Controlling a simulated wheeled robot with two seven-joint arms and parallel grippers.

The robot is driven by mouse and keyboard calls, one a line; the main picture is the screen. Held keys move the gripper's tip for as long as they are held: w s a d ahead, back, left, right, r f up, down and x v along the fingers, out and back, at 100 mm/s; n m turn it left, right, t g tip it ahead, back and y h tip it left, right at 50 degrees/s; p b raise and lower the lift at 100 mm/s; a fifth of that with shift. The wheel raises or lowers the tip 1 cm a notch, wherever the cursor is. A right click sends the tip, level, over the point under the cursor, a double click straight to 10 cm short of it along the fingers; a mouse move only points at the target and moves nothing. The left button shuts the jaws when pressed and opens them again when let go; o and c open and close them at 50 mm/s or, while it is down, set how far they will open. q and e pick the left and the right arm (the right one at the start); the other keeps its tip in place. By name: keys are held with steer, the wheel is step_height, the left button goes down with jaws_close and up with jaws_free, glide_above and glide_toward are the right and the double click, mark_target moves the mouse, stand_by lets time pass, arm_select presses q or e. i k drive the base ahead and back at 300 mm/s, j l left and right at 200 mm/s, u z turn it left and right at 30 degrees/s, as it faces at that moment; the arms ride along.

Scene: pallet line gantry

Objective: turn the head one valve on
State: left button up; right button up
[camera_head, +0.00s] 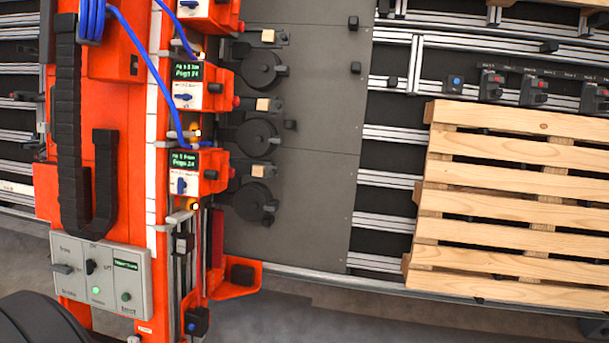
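Several white head units with blue valve knobs are mounted in a column on the orange gantry (108,65). The lowest blue knob (181,185) sits below a lit green display (184,161) and looks upright. The middle blue knob (183,97) sits below another lit green display (187,71) and lies roughly level. A third blue knob (190,4) is cut by the top edge. The labels are too small to tell which is head one. Neither gripper is in view.
A grey control panel (100,280) with switches and green buttons is at the lower left. Blue hoses (152,62) loop past the heads. Black round units (254,203) stand beside them over a grey plate (315,160). A wooden pallet (515,208) lies on rails at right.

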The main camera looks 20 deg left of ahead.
mark_target(181, 185)
steer(key=u, duration=1.6)
